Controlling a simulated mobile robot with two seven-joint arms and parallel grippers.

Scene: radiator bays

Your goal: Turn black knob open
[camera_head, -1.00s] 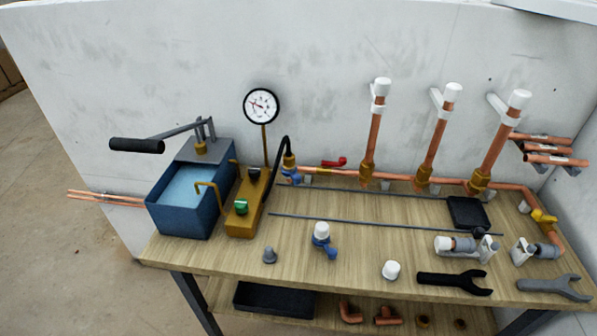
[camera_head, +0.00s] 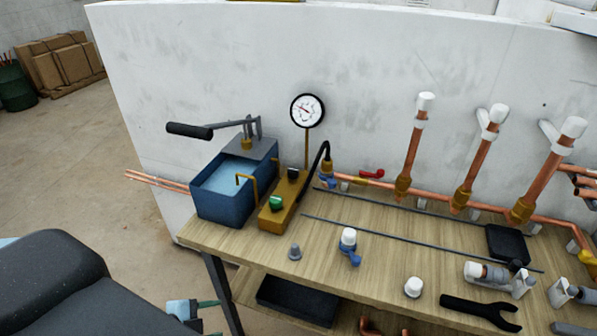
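The black knob (camera_head: 293,173) sits on the rear part of a brass block, behind a green knob (camera_head: 276,203) on the same block. The block (camera_head: 272,221) stands beside the blue water tank (camera_head: 222,206) on the wooden bench. My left gripper (camera_head: 211,317) shows at the bottom edge, in front of and below the bench's left end, well away from the knob. Its two dark green fingers appear apart, with nothing seen between them. Part of it is cut off by the frame. My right gripper is not in view.
A pressure gauge (camera_head: 307,110) rises behind the block, and a black hose (camera_head: 321,158) arches on its right. The pump handle (camera_head: 189,131) reaches left over the tank. Floor left of the bench is clear.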

